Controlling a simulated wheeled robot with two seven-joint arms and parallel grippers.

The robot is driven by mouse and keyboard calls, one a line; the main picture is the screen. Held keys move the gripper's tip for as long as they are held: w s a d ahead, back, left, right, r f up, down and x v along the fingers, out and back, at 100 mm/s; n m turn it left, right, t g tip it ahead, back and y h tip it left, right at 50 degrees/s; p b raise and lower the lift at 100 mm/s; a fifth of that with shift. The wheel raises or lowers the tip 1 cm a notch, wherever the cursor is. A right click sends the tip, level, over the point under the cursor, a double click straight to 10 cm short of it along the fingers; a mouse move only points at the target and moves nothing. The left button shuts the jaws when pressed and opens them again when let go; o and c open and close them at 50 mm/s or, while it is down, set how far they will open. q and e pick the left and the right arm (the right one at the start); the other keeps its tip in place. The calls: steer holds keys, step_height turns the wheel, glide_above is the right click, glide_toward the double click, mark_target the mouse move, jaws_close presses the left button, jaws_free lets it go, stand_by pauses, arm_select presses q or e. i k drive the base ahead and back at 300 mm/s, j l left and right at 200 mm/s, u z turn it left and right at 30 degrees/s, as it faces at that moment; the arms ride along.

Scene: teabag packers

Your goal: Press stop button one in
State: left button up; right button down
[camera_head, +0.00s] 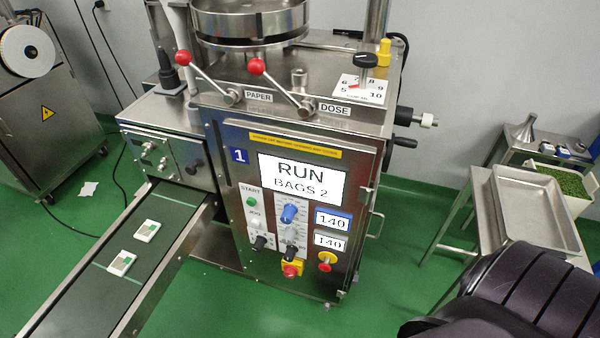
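The packing machine (225,225) stands in the middle with a blue "1" plate (240,156) on its front. Its screen (302,178) reads RUN, BAGS 2. Low on the panel is a red knob (290,271) on a yellow plate. I cannot read which one is marked stop. A green button (252,201) sits under the word START. Nothing touches the buttons. Neither of my grippers is in view; a dark arm link of mine fills the lower right corner.
A belt (90,308) with two teabag packets (147,231) (121,263) runs out to the lower left. Two red-knobbed levers (184,58) (257,66) stick up at the machine's top. A steel tray (505,238) stands at right. Green floor before the panel is clear.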

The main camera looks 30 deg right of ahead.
mark_target(324, 266)
steer(key=l+z, duration=0.1)
steer(key=z, duration=1.15)
steer(key=k+l, duration=0.05)
